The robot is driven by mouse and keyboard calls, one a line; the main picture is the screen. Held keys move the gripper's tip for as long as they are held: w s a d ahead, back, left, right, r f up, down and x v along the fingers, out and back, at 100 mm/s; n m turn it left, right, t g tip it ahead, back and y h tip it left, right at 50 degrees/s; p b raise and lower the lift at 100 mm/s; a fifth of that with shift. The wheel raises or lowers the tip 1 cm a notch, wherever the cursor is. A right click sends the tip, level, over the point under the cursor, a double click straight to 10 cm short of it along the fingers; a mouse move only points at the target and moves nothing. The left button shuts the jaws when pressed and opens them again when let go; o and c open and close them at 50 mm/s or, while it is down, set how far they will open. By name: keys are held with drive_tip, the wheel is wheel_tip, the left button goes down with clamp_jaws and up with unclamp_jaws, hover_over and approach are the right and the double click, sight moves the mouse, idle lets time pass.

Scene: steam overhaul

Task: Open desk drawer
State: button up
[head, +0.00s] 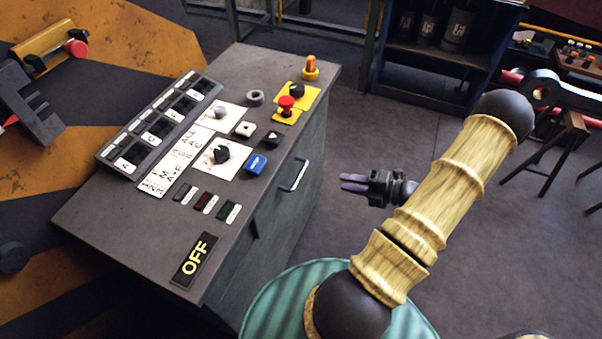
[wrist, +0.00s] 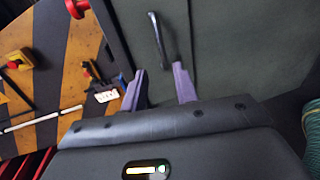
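The grey desk (head: 110,210) has control gear on its top. A pale metal bar handle (head: 294,176) sits on its side face, below the top edge. My gripper (head: 347,183) hangs to the right of the handle, with a gap of floor showing between them, and its purple fingers point towards the desk. In the wrist view the two purple fingers (wrist: 160,82) are apart with nothing between them. The handle (wrist: 156,38) shows beyond the fingertips, closer to the right finger.
The desk top holds a red button (head: 287,103), a black OFF plate (head: 194,260) and several switches. A blue shelf (head: 440,60) with dark canisters stands at the back. A wooden stool (head: 560,140) is at the right.

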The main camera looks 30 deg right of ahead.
sight(301, 172)
drive_tip(key=x, duration=1.5)
drive_tip(key=shift+w+a+p, duration=0.1)
drive_tip(key=shift+w+p, duration=0.1)
drive_tip(key=shift+p, duration=0.1)
drive_tip(key=shift+c, duration=0.2)
clamp_jaws()
